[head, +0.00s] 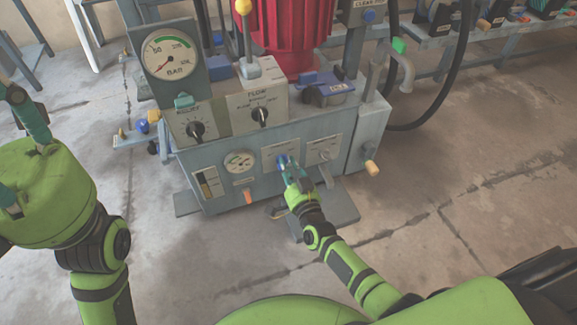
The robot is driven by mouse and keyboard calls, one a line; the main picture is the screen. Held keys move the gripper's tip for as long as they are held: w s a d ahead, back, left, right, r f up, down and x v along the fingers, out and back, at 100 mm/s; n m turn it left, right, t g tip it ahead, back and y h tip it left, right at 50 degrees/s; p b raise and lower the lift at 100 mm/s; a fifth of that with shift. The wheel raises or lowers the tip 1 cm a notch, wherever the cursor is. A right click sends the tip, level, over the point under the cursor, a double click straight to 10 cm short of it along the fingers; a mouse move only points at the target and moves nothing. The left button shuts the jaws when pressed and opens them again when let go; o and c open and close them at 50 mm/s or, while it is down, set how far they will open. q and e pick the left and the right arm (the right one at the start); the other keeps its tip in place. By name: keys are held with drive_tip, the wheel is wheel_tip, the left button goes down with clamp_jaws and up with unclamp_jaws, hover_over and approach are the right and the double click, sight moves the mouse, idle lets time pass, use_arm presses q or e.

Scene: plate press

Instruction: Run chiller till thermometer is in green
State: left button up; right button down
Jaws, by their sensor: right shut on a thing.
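A small round dial (239,161) with a pale face and coloured marks sits on the front panel of the grey press cabinet; it looks like the thermometer, but its needle is too small to read. The gripper hides part of the knob and plate, and the label is not legible. My left gripper (18,160) is at the left edge, partly cut off, away from the cabinet; its fingers do not show clearly.
A large bar gauge (168,54) stands above the cabinet (220,198). Black rotary knobs (196,130) and a yellow-topped lever (245,40) are nearby. A black hose (440,105) hangs behind. The floor in front is clear.

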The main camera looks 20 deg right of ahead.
drive_tip(key=shift+w+m, duration=0.1)
drive_tip(key=shift+m, duration=0.6)
drive_tip(key=shift+r, duration=0.1)
drive_tip(key=c, duration=1.1)
unclamp_jaws()
drive_tip(key=shift+a, duration=0.1)
